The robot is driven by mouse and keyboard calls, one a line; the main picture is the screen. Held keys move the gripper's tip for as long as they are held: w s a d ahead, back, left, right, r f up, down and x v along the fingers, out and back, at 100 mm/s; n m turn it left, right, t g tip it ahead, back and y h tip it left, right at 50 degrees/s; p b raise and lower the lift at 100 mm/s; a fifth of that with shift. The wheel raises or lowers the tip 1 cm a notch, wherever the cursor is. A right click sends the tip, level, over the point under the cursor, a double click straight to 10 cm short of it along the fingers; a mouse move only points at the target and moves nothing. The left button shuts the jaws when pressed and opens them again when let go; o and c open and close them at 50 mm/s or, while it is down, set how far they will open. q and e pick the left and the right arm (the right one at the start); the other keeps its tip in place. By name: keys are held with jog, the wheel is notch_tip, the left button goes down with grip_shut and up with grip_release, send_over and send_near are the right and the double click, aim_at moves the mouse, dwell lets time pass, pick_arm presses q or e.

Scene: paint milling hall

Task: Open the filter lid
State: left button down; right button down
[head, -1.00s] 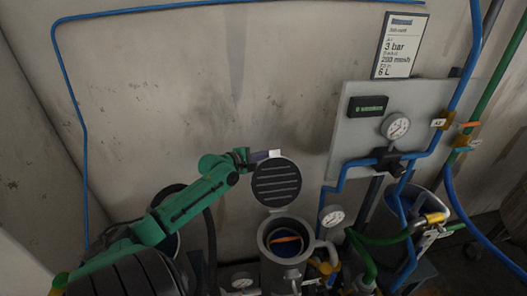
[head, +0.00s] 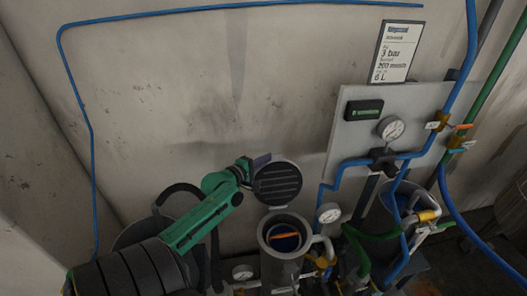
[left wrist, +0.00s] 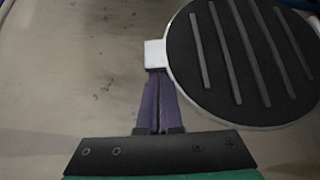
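The filter lid (head: 277,184), a round disc with a dark ribbed inner face and pale rim, stands raised behind the filter housing (head: 284,262). The housing's round mouth is uncovered, with blue and orange inside. In the left wrist view the lid (left wrist: 245,50) fills the upper right, with a white tab (left wrist: 155,53) on its left edge. My left gripper (head: 262,160) is at the lid's upper left edge. Its purple fingers (left wrist: 157,78) are shut together, their tips at the tab; whether they touch it I cannot tell. My right gripper is not in view.
Pressure gauges (head: 390,128) (head: 329,213), blue pipes and a green hose (head: 372,237) crowd the right of the housing. A grey panel (head: 350,133) and sign (head: 397,51) are on the right. The wall above the lid is bare.

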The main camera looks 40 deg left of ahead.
pick_arm(q)
jog(key=s+r+b, duration=0.1)
jog(key=s+r, duration=0.1)
jog(key=s, duration=1.2)
jog(key=shift+s+d, duration=0.2)
jog(key=shift+d, duration=0.2)
